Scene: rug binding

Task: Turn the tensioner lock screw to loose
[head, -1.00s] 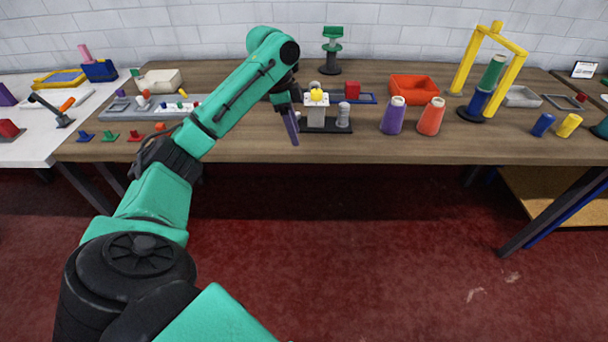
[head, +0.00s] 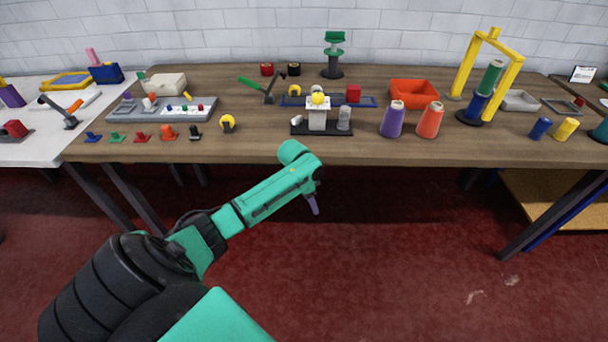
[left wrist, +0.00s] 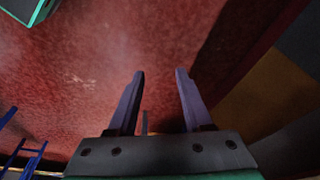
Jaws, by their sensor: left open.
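The tensioner appears to be the small grey-white block with a yellow knob (head: 318,98) on a black base (head: 322,131), at the front middle of the brown table in the head view. A grey cylinder (head: 344,118) stands on the same base, right of the block. I cannot tell which part is the lock screw. My left gripper (head: 314,205) hangs in front of the table's front edge, below and apart from the tensioner. In the left wrist view its two purple fingers (left wrist: 160,100) are spread with nothing between them. My right gripper is not in view.
Purple (head: 392,119) and orange (head: 430,120) cones stand right of the tensioner, before an orange bin (head: 414,93). A yellow frame (head: 458,72) stands farther right. A grey tray (head: 160,109) with small parts lies left. Red floor (head: 380,270) is clear before the table.

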